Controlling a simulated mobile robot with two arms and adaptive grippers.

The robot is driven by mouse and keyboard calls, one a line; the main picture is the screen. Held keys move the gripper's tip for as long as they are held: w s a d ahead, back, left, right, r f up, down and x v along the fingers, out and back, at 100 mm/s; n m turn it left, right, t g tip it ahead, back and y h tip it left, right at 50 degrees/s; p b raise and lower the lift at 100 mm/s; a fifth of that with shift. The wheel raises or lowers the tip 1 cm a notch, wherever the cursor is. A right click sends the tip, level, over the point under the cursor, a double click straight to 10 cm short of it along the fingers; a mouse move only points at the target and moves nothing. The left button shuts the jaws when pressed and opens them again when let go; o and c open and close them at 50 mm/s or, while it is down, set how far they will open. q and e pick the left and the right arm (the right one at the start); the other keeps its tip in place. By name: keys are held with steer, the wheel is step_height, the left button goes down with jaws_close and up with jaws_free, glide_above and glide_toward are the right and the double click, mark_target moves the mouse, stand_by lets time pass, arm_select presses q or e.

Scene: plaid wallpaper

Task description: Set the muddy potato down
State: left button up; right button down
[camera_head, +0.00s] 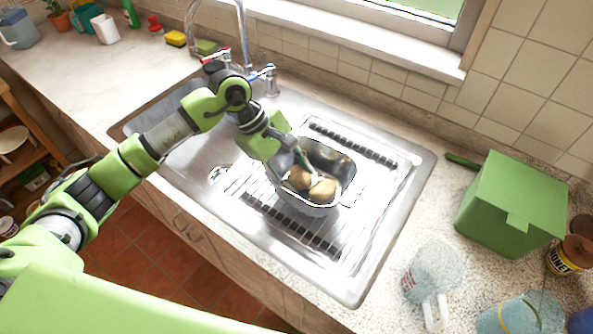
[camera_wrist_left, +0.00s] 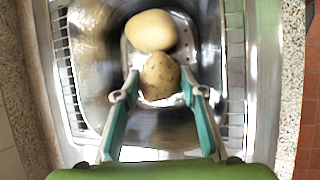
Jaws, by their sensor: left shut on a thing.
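My left gripper (camera_head: 301,164) reaches down into the small sink bowl (camera_head: 343,166). In the left wrist view its two green fingers (camera_wrist_left: 160,88) are shut on the muddy potato (camera_wrist_left: 160,74), which is brown with dark specks. The muddy potato also shows in the head view (camera_head: 299,179), just below the fingers. A clean, pale potato (camera_wrist_left: 151,30) lies in the bowl right beside it, and it also shows in the head view (camera_head: 323,190). I cannot tell whether the muddy potato touches the bowl's bottom. My right gripper is not in view.
The ribbed steel drainboard (camera_head: 290,226) surrounds the bowl. The tap (camera_head: 243,45) stands behind the sink. A green box (camera_head: 511,205), a clear upturned mug (camera_head: 434,272) and a honey jar (camera_head: 566,258) stand on the right counter. Sponges (camera_head: 176,39) lie at the back left.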

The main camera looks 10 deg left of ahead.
arm_select(q)
steer(key=shift+f, duration=0.1)
steer(key=o, duration=0.8)
steer(key=shift+o, duration=0.5)
steer(key=shift+a+r, duration=0.1)
steer(key=shift+r, duration=0.15)
steer(key=b+v, duration=0.4)
steer(key=v, duration=0.7)
steer(key=shift+a+r, duration=0.2)
steer(key=shift+r, duration=0.15)
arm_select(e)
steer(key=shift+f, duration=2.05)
